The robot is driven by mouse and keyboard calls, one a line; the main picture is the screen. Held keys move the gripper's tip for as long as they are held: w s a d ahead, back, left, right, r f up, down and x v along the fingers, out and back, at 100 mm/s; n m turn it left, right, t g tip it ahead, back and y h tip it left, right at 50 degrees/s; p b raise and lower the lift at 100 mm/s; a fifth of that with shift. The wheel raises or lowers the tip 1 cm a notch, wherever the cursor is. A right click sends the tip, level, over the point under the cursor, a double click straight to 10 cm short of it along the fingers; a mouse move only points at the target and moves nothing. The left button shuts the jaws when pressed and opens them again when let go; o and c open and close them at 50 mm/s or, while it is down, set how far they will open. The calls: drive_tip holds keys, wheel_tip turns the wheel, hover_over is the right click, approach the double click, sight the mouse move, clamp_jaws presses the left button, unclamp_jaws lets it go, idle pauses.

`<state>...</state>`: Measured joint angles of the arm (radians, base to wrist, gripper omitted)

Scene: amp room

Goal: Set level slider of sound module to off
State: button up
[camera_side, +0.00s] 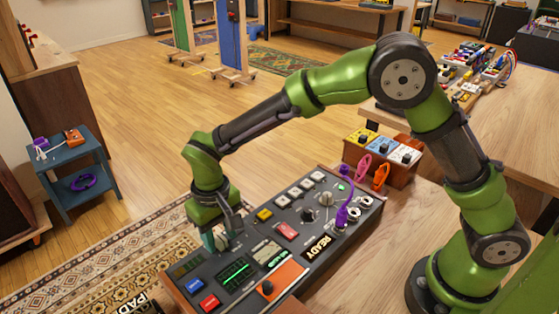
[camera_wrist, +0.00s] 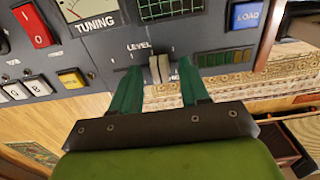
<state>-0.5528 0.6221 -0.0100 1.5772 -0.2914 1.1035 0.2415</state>
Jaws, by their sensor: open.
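The sound module (camera_side: 262,234) is a dark panel in a wooden case, set with buttons, knobs, screens and jacks. In the wrist view, the level slider (camera_wrist: 160,68) is a small pale grey tab below the printed word LEVEL. Small tick marks lie on both sides of it; other lettering beside it is partly hidden. My gripper (camera_side: 218,239) is low over the module's left part in the side view, where it hides the slider. In the wrist view its two green fingers (camera_wrist: 159,72) are apart, one on each side of the slider tab. Contact cannot be told.
A purple cable (camera_side: 345,204) rises from the module's right side. A red button (camera_side: 209,302) and a blue LOAD button (camera_side: 194,286) lie near my gripper. A wooden box of pedals (camera_side: 380,162) stands behind the module. A patterned rug (camera_side: 100,262) lies to the left.

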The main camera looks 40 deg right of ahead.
sight(244, 231)
drive_tip(key=shift+f, duration=0.2)
drive_tip(key=shift+c, duration=0.3)
clamp_jaws()
drive_tip(key=shift+d, duration=0.1)
drive_tip(key=d, duration=0.6)
drive_tip(key=shift+r, duration=0.1)
drive_tip(key=shift+d, duration=0.1)
unclamp_jaws()
drive_tip(key=shift+o, duration=0.3)
